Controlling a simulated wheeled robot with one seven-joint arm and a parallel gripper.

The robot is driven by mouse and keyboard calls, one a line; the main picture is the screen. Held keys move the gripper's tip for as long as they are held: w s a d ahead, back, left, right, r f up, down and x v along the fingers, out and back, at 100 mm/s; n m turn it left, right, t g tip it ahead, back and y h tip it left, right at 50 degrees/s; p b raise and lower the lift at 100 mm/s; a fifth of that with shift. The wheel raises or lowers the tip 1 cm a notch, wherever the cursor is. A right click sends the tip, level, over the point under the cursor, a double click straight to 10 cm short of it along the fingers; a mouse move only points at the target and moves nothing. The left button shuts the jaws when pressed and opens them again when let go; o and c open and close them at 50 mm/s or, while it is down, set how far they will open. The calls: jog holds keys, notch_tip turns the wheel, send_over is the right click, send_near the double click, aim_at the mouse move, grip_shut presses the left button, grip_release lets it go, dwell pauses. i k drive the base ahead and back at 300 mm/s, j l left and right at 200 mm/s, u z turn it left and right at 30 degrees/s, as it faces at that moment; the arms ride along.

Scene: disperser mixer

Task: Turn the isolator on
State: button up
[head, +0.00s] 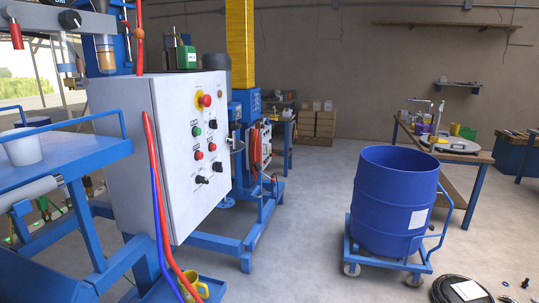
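A grey control cabinet (187,225) stands left of centre on a blue frame. Its front panel bears a red mushroom button (205,100) on a yellow disc, green and red push buttons, and several black knobs, among them an upper one (213,124) and a lower one (201,180). A grey metal fitting (236,143) sticks out at the panel's right edge. I cannot tell which of these is the isolator, or its position; labels are too small to read. My gripper is not in view.
A blue drum (385,205) stands on a blue wheeled trolley (390,262) at right. A coiled black hose (462,290) lies at lower right. Red and blue hoses (163,215) hang before the cabinet. A blue bench (60,165) holds a white bucket (20,147). Floor between cabinet and drum is clear.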

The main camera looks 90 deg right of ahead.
aim_at(200, 180)
jog(key=k+j+z, duration=0.1)
jog(key=z, duration=2.35)
